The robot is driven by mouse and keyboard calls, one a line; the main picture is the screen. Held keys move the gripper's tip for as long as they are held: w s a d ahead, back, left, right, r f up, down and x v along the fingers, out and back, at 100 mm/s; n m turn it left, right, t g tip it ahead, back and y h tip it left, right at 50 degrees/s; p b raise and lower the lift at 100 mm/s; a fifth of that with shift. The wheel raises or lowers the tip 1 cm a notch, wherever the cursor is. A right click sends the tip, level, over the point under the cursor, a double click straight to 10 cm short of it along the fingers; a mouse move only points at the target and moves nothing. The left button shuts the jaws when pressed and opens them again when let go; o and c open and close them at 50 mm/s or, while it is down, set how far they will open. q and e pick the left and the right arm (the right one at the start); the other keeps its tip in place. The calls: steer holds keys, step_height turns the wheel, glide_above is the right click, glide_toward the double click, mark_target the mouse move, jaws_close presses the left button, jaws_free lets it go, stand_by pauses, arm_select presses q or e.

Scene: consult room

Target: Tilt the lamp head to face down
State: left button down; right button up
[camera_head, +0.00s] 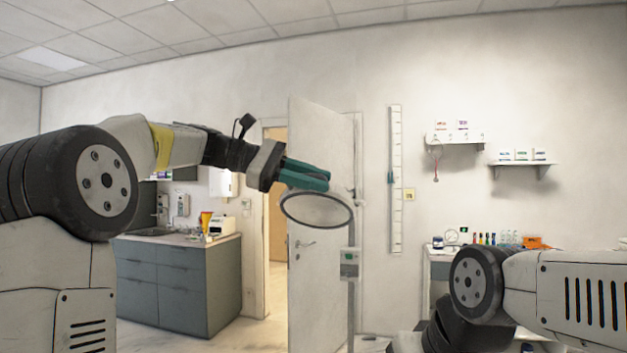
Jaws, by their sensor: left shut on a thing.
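The lamp head (316,209) is a pale disc with a dark rim, seen as a wide flat oval in the middle of the view. My left gripper (318,181) comes in from the left with teal fingers, shut on the lamp head at its upper edge. The fingers hide the exact contact. A thin upright post (350,312) with a small grey-green box (349,264) stands just below and right of the disc; whether it joins the lamp head is unclear. My right arm shows at the lower right, but its gripper is out of view.
A half-open white door (322,265) stands behind the lamp head. A grey cabinet (180,284) with a sink is at the left. Wall shelves (522,165) and a side table (440,262) with bottles are at the right. Open wall space lies above my left gripper.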

mark_target(313, 193)
arm_select(q)
steer(key=shift+s+f, duration=0.1)
steer(key=shift+f, duration=0.1)
steer(key=shift+s+a+f+m+t+h, duration=0.2)
steer(key=shift+s+f+m, duration=0.1)
steer(key=shift+f+m, duration=0.25)
steer(key=shift+s+a+f+m+t+h, duration=0.1)
steer(key=shift+s+f+m+t+h, duration=0.15)
steer(key=shift+f+m, duration=0.3)
steer(key=shift+m+h, duration=0.25)
steer(key=shift+m, duration=0.25)
steer(key=shift+s+f, duration=0.2)
steer(key=shift+f, duration=2.05)
steer(key=shift+f+t, duration=0.1)
steer(key=shift+t, duration=0.15)
steer(key=c, duration=1.5)
jaws_free()
steer(key=shift+w, duration=0.15)
steer(key=shift+a, duration=0.1)
steer(key=a, duration=0.2)
steer(key=a+r, duration=0.1)
steer(key=a, duration=0.4)
steer(key=shift+s+a+r, duration=0.25)
